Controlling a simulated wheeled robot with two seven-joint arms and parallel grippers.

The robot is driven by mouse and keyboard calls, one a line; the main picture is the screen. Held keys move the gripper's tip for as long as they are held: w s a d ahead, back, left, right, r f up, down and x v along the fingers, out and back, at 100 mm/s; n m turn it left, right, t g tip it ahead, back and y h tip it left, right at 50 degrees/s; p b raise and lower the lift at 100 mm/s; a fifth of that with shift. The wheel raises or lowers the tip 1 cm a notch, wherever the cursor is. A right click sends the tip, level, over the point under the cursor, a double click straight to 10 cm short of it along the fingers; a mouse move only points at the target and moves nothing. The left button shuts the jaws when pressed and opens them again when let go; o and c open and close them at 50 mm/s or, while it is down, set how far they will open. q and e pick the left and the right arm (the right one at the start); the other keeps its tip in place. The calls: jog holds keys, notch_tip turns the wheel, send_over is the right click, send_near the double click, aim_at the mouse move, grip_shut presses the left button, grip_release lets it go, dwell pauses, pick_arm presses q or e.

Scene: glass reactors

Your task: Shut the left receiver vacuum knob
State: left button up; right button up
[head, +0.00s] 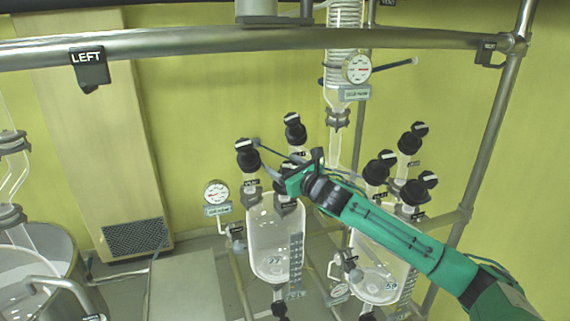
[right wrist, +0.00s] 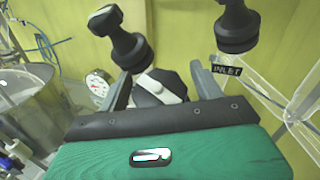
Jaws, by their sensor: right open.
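The left receiver (head: 268,245) is a clear glass vessel with three black knobs on top. Its front knob (head: 287,192) is partly hidden by my right gripper (head: 279,176) in the head view; its label is not readable, so I cannot confirm it is the vacuum knob. In the right wrist view this black knob with a white bar (right wrist: 161,87) sits between the open fingers of my right gripper (right wrist: 159,74). The bar lies tilted across the knob. Whether the fingers touch it I cannot tell. My left gripper is not in view.
Behind stand a left knob (head: 247,155) and a back knob (head: 294,131), the back one beside an INLET label (right wrist: 227,70). A gauge (head: 216,193) is at left. The right receiver (head: 378,270) with its knobs is beneath my right arm. A metal rail (head: 190,45) crosses above.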

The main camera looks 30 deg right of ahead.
jog(key=c, duration=1)
jog(key=shift+m+h, duration=0.4)
jog(key=shift+m, duration=0.1)
